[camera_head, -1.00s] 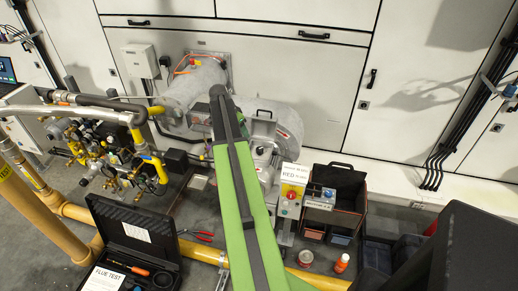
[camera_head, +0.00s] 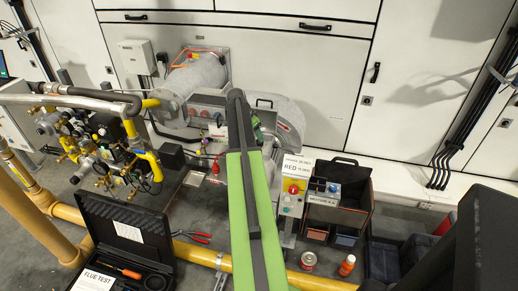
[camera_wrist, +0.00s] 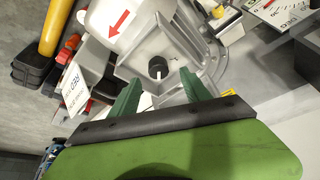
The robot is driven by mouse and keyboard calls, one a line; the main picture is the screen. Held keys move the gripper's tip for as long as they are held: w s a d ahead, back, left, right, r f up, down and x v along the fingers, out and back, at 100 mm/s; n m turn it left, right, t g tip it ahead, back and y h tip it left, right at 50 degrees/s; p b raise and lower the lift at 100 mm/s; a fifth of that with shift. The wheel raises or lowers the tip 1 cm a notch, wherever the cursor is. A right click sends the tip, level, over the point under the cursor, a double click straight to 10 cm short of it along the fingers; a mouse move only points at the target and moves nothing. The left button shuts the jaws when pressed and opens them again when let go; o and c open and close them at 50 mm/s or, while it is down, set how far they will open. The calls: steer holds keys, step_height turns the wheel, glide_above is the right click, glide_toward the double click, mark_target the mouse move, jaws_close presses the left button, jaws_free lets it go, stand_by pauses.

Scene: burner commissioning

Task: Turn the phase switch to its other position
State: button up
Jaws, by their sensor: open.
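A round black knob (camera_wrist: 158,68) with a white pointer mark sits in a recess of a grey metal housing (camera_wrist: 150,45) in the wrist view; it looks like the phase switch, but I cannot read a label on it. The white mark points toward the bottom of the picture. My gripper (camera_wrist: 159,79) is open, with its two green fingers on either side below the knob. I cannot tell how far the tips are from it. In the head view my arm covers this part of the burner.
A black tool bag (camera_head: 345,190), an open black case (camera_head: 125,235), a can (camera_head: 308,260) and an orange bottle (camera_head: 347,265) are around. Yellow pipes (camera_head: 190,250) run along the floor.

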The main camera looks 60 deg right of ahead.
steer(key=b+x, duration=0.3)
steer(key=x, duration=0.2)
steer(key=shift+d+f+b, duration=0.1)
steer(key=shift+f+b, duration=0.15)
steer(key=shift+b, duration=0.05)
steer(key=shift+r, duration=0.1)
steer(key=shift+c, duration=0.3)
